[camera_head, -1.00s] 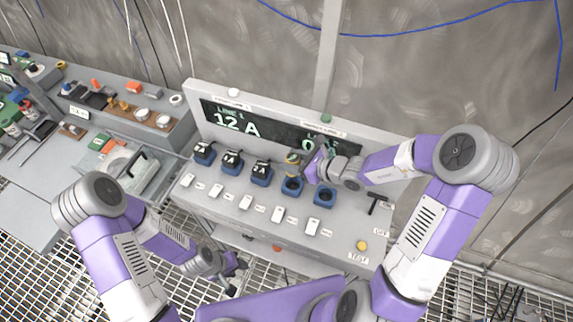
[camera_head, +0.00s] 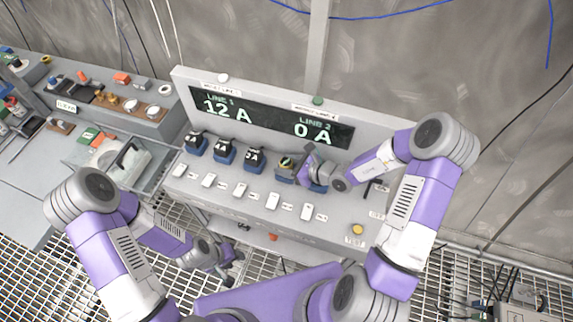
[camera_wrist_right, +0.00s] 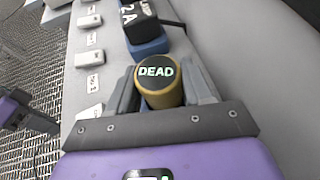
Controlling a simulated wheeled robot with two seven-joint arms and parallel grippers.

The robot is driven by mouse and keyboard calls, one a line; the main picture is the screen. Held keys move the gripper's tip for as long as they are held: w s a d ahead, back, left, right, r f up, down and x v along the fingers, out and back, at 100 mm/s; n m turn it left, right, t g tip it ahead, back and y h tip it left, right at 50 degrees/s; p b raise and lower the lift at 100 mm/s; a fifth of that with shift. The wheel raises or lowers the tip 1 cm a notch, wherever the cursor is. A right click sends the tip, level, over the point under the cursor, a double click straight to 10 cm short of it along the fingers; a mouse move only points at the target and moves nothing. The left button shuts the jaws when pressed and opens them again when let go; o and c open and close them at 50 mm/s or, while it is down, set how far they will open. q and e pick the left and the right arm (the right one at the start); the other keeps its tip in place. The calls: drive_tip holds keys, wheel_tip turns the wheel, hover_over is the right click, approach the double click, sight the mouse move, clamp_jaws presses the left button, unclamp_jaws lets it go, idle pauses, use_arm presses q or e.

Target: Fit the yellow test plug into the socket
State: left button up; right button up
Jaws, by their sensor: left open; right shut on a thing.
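The yellow test plug (camera_head: 286,161) is upright in my right gripper (camera_head: 293,167), at the fourth blue socket (camera_head: 283,180) from the left. In the right wrist view the yellow test plug (camera_wrist_right: 160,97) has a round black top reading "DEAD". The jaws of my right gripper (camera_wrist_right: 161,88) close on it from both sides. The plug's lower end is hidden, so I cannot tell whether it is inside the socket. The fifth blue socket (camera_head: 319,188) is partly hidden by the gripper. My left gripper (camera_head: 232,266) is open and empty, low in front of the console.
Three black plugs, including the third (camera_head: 255,158), sit in blue sockets to the left. A row of white switches (camera_head: 240,190) runs in front. The display (camera_head: 270,118) reads 12 A and 0 A. A yellow TEST button (camera_head: 357,229) is at the right. A side bench (camera_head: 55,185) stands left.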

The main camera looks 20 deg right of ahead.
drive_tip(key=shift+f, duration=0.1)
drive_tip(key=o, duration=0.6)
drive_tip(key=shift+f, duration=0.1)
drive_tip(key=o, duration=0.5)
drive_tip(key=shift+r, duration=0.25)
drive_tip(key=p+v, duration=0.1)
drive_tip(key=v, duration=1.1)
drive_tip(key=shift+p, duration=0.4)
